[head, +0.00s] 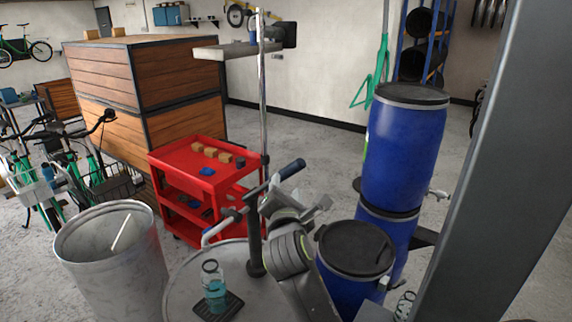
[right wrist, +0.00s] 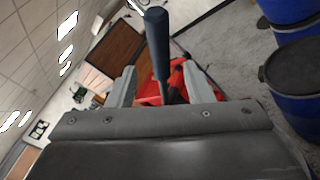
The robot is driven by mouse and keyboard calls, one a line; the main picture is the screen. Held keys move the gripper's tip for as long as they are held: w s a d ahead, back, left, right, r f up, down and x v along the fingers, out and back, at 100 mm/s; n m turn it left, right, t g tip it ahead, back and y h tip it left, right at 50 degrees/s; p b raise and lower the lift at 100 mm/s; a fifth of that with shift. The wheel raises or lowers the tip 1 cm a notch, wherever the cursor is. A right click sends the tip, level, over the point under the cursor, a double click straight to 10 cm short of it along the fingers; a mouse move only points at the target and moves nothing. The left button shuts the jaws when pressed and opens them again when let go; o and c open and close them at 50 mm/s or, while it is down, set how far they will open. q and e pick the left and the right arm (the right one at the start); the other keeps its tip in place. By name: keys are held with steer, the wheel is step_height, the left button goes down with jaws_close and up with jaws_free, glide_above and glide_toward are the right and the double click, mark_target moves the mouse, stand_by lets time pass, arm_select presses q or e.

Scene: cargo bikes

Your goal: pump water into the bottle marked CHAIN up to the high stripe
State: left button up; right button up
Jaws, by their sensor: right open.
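The pump's blue-gripped handle (head: 291,170) slants up to the right. My right gripper (head: 297,203) is open just below the handle. In the right wrist view the handle (right wrist: 157,45) appears between the open fingers (right wrist: 160,88), not clamped. My left gripper is out of view.
Blue barrels (head: 403,150) with black lids stand close to the right of my right arm. A grey bin (head: 108,250) stands at the left. A red cart (head: 205,165) with small blocks is behind the pump, near a thin metal pole (head: 262,90) with a shelf.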

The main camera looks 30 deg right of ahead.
mark_target(286, 169)
steer(key=p+x, duration=0.2)
steer(key=x, duration=0.7)
steer(key=shift+w+d+p, duration=0.2)
steer(key=shift+w+p, duration=0.05)
steer(key=shift+p, duration=0.1)
jaws_close()
